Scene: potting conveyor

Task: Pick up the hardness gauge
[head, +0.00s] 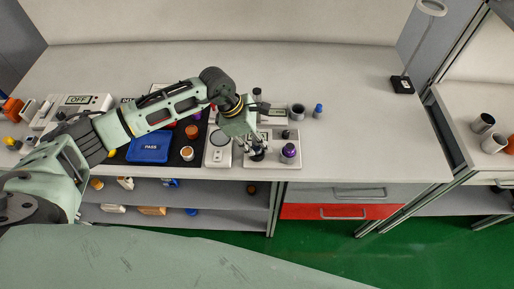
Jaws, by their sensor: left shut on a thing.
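My left arm reaches in from the left across the workbench. Its gripper (254,146) points down near the bench's front edge, shut on a small dark thing (257,154) that I take to be the hardness gauge. The fingers partly hide it, and I cannot tell whether it is clear of the white device under it. A purple-topped cylinder (289,151) stands just right of the gripper. My right gripper is not in view.
A blue PASS tray (149,146) lies left on a dark mat, among several small cylinders. A white device with a round plate (219,153) is just left of the gripper. A lamp (402,85) stands back right. The bench's right part is clear.

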